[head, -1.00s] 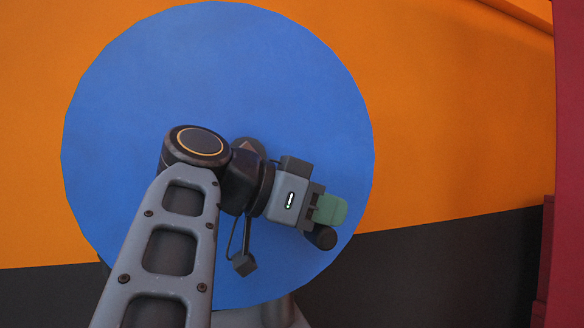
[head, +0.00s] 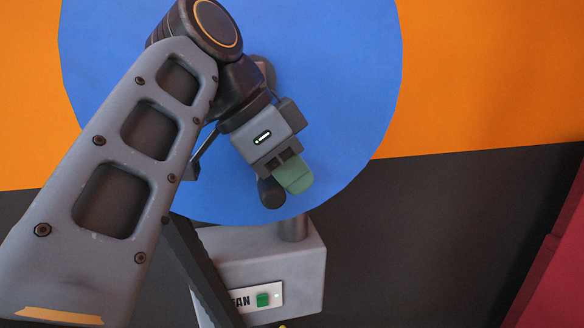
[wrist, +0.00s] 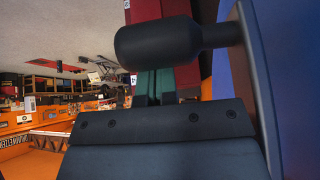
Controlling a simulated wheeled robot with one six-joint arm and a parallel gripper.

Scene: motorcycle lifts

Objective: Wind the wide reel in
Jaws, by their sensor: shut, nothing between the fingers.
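The reel (head: 345,110) is a large blue disc facing me in the head view. Its crank knob (head: 271,192) is dark and rounded, and sits near the disc's lower edge. In the wrist view the knob (wrist: 160,43) crosses the top of the picture, with its stem running right toward the disc. My gripper (head: 296,177) is shut and empty, with green fingertips just right of the knob in the head view. In the wrist view the fingers (wrist: 155,85) lie beside the knob. I cannot tell whether they touch it. My arm hides the disc's left part.
A grey box (head: 300,262) with a label and a green button (head: 263,299) stands under the disc. An orange and black wall (head: 480,90) lies behind. A dark red surface (head: 560,260) rises at the right. The wrist view shows a cluttered workshop at left.

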